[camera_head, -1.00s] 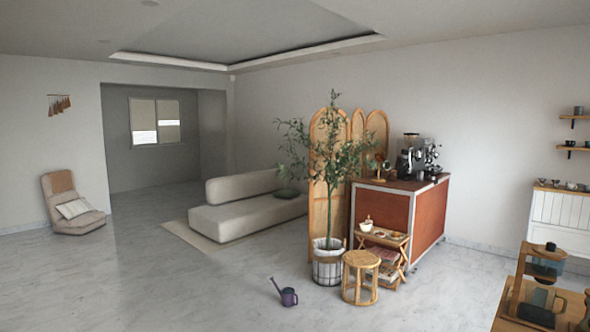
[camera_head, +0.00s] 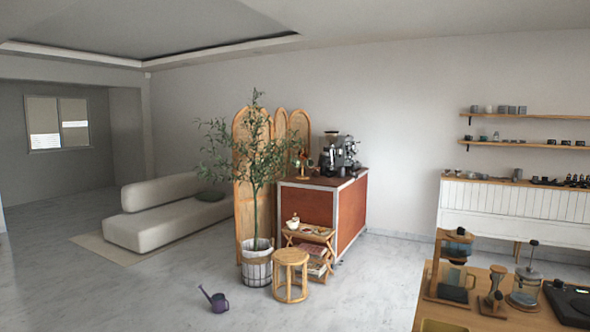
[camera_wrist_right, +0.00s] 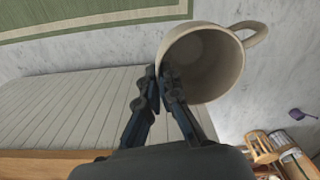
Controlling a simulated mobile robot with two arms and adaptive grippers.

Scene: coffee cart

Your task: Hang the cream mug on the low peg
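The cream mug (camera_wrist_right: 203,62) shows in the right wrist view, its open mouth facing the camera and its handle (camera_wrist_right: 249,31) to the upper right. My right gripper (camera_wrist_right: 163,78) is shut on the mug's wall, one finger at the inside of the rim and the other outside. The mug is held up in the air, tilted. My left gripper is in neither current view. The head view shows neither gripper nor the held mug. I cannot make out the low peg in either view.
In the head view, a wooden table (camera_head: 405,313) with coffee brewers (camera_head: 455,262) stands at lower right. Beyond are a white slatted cabinet (camera_head: 515,205) and wall shelves (camera_head: 530,116). A coffee cart (camera_head: 352,214), stool (camera_head: 290,258) and watering can (camera_head: 217,301) stand left of it. Floor between is clear.

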